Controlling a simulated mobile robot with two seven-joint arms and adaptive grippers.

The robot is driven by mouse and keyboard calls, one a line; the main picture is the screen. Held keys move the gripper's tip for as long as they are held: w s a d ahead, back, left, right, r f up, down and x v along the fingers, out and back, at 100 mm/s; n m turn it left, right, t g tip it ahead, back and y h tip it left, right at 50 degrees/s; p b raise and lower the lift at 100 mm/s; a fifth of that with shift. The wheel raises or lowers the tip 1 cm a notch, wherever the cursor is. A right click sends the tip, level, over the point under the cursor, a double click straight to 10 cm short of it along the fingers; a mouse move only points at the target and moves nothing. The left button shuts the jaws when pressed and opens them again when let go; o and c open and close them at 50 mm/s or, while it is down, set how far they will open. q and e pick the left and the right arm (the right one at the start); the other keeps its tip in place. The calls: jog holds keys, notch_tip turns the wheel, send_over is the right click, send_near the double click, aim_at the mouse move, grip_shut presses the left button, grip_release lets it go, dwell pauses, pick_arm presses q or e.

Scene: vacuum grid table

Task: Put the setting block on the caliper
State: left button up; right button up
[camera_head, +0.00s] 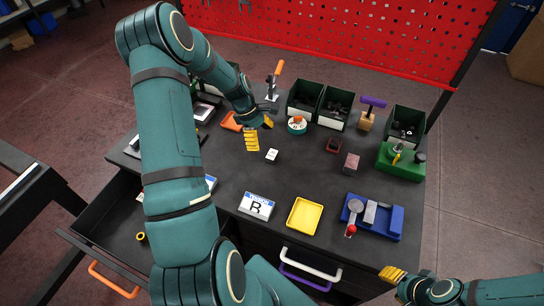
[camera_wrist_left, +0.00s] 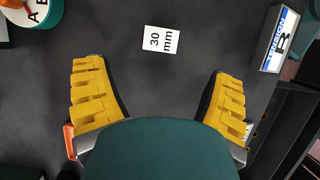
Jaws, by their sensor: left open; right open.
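In the left wrist view the label (camera_wrist_left: 160,40) sits beyond and between the spread yellow fingertips (camera_wrist_left: 158,70), apart from both. My left gripper is open and empty. My right gripper (camera_head: 392,274) is at the lower right, off the table's front edge, open with nothing seen in it. I cannot tell for sure which object is the caliper; a blue fixture (camera_head: 386,226) with grey metal parts stands at the right.
Dark bins (camera_head: 335,108) and a round lettered dial (camera_head: 297,124) stand behind. A green fixture (camera_head: 400,162) is at the right. An open drawer (camera_head: 110,225) juts out left.

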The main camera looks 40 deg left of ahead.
aim_at(271, 154)
pick_arm(q)
jog(key=x, duration=0.8)
jog(key=shift+d+f+p, duration=0.15)
jog(key=shift+d+p, duration=0.1)
jog(key=shift+p, duration=0.05)
jog(key=c, duration=1.4)
